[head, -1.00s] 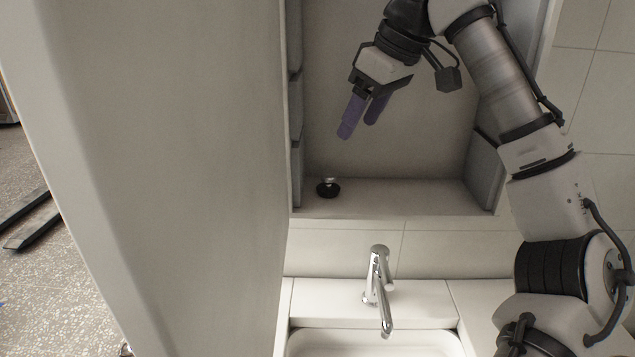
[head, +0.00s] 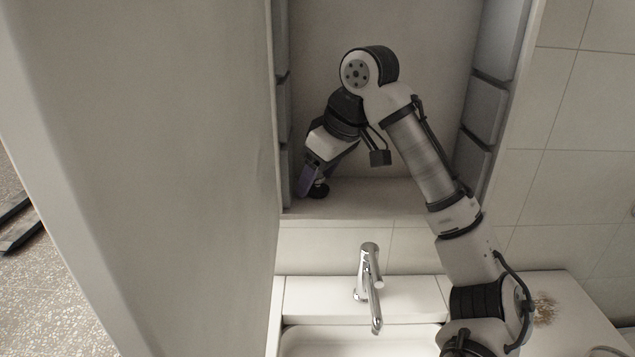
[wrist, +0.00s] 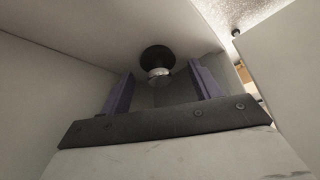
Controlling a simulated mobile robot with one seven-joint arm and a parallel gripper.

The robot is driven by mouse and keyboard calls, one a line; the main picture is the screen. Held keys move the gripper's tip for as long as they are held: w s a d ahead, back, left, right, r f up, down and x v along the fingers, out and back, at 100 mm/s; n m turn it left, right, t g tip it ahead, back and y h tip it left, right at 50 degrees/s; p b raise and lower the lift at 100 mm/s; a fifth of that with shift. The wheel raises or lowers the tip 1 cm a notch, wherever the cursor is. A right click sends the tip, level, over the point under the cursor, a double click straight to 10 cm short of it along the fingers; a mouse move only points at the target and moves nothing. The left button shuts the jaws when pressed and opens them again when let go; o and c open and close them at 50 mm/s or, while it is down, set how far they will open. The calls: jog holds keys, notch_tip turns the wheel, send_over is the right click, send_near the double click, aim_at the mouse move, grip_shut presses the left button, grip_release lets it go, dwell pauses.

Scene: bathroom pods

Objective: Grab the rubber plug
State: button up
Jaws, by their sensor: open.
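The rubber plug is a small black disc with a shiny metal knob. It stands on the cabinet's bottom shelf near the left wall, and its black edge (head: 319,191) shows beside my fingers in the head view. In the wrist view the plug (wrist: 157,59) shows whole, ahead of and between my two purple fingertips. My gripper (head: 309,184) is open and reaches down into the lower left corner of the cabinet. In the wrist view my gripper (wrist: 161,80) has its fingers spread, one on each side of the plug's line, with nothing held. I cannot tell whether the fingers touch the plug.
The cabinet's shelf (head: 400,195) is bare to the right. Grey side panels (head: 281,110) stand close to my gripper on the left. A large pale panel (head: 150,170) fills the left. A chrome tap (head: 368,275) and a white sink (head: 360,343) are below.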

jog(key=shift+f, duration=0.25)
jog(key=c, duration=1)
jog(key=shift+r+b, duration=0.15)
jog(key=shift+b, duration=0.15)
